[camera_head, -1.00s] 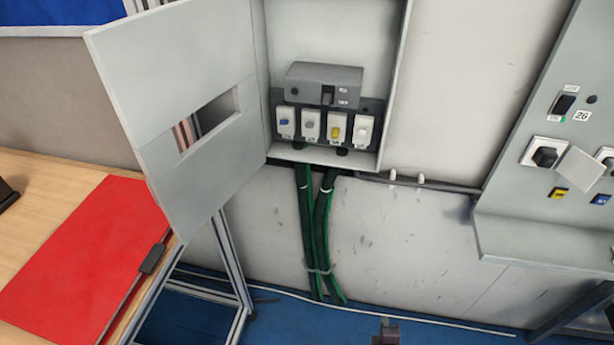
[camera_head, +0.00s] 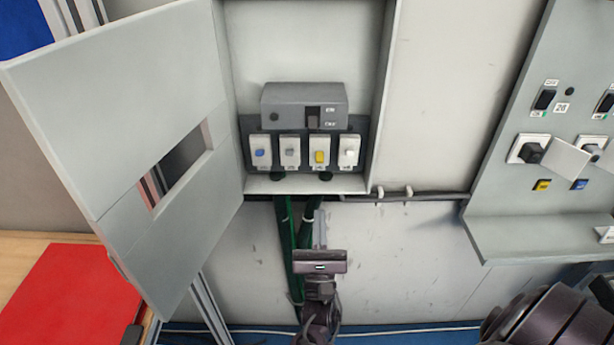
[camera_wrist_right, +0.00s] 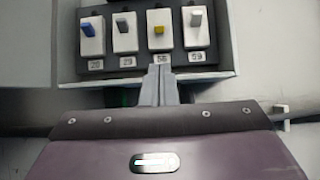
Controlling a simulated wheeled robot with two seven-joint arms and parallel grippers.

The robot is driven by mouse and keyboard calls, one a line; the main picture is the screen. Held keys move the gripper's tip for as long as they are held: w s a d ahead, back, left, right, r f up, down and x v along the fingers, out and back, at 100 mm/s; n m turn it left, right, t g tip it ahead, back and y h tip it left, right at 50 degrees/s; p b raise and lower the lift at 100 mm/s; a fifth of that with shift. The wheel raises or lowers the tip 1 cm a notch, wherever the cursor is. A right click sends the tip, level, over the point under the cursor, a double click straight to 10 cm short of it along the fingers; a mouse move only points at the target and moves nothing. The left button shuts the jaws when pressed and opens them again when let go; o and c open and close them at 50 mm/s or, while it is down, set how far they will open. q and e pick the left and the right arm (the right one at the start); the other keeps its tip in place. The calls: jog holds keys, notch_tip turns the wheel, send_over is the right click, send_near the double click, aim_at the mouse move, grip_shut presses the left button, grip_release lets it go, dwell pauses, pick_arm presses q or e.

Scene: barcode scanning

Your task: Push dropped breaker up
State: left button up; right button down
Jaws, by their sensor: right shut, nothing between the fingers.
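The breaker box (camera_head: 384,110) is open, with a row of four-coloured switches under a grey main unit (camera_head: 300,97). The breakers are blue (camera_head: 260,152), grey (camera_head: 290,152), yellow (camera_head: 320,155) and white (camera_head: 348,152). In the right wrist view, the yellow toggle (camera_wrist_right: 158,31) sits lower and looks shorter than the blue, grey and white (camera_wrist_right: 196,17) ones. My right gripper (camera_head: 320,227) is shut and empty, pointing up just below the box. In the wrist view its fingertips (camera_wrist_right: 160,71) overlap the panel's lower edge beneath the yellow breaker; contact cannot be told. My left gripper is out of view.
The box door (camera_head: 120,150) hangs open on the left. Green cables (camera_head: 285,235) run down behind my right gripper. A grey control panel (camera_head: 500,190) stands at the right. A red mat (camera_head: 75,300) lies at lower left.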

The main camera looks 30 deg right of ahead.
aim_at(320, 157)
jog(key=shift+s, duration=0.1)
jog(key=p+x, duration=0.2)
jog(key=x, duration=0.6)
jog(key=shift+d+r, duration=0.15)
jog(key=shift+p+x, duration=0.4)
jog(key=shift+x, duration=0.45)
